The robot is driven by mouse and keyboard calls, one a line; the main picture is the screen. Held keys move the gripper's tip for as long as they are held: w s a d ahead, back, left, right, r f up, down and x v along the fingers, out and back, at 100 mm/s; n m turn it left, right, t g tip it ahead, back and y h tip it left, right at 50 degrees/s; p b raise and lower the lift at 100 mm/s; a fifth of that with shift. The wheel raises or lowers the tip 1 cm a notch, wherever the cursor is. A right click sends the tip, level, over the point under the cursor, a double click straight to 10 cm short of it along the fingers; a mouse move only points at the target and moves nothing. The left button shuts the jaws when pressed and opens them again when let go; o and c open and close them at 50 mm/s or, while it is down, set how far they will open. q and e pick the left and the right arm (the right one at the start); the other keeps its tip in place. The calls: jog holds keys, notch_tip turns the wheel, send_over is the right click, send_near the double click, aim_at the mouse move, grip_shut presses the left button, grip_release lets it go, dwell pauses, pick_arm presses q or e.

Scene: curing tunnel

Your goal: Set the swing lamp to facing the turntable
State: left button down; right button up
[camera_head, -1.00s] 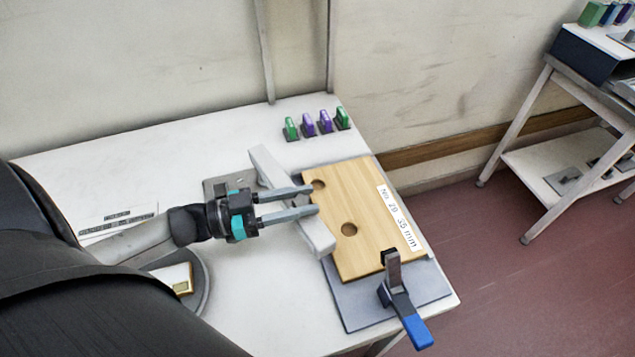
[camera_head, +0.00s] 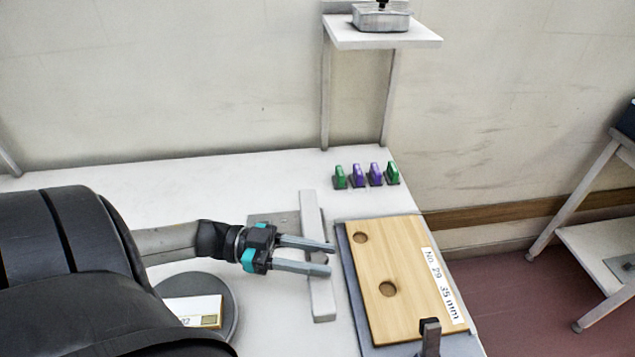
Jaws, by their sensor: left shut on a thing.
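The swing lamp appears as a pale grey bar (camera_head: 321,298) beside a flat grey base plate (camera_head: 262,219) on the white table. The bar runs nearly straight from back to front, between the turntable and the wooden board. The turntable (camera_head: 230,288) is a round grey disc at the left, partly hidden by my arm, with a white block (camera_head: 195,309) on it. My left gripper (camera_head: 331,259) reaches in from the left. Its two fingers cross the bar's middle and are shut on it, with a gap between the fingertips. My right gripper is not in view.
A wooden board (camera_head: 402,270) with two holes lies on a grey plate at the right, with a clamp (camera_head: 430,335) at its front. Several green and purple pieces (camera_head: 357,175) stand at the back. A wall shelf (camera_head: 345,36) holds a metal box. The table's back left is clear.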

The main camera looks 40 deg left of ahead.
pick_arm(q)
jog(key=shift+c, duration=2.3)
grip_release()
jog(key=shift+f, duration=0.1)
jog(key=b+v, duration=0.1)
jog(key=v, duration=1.4)
jog(key=shift+s, duration=0.1)
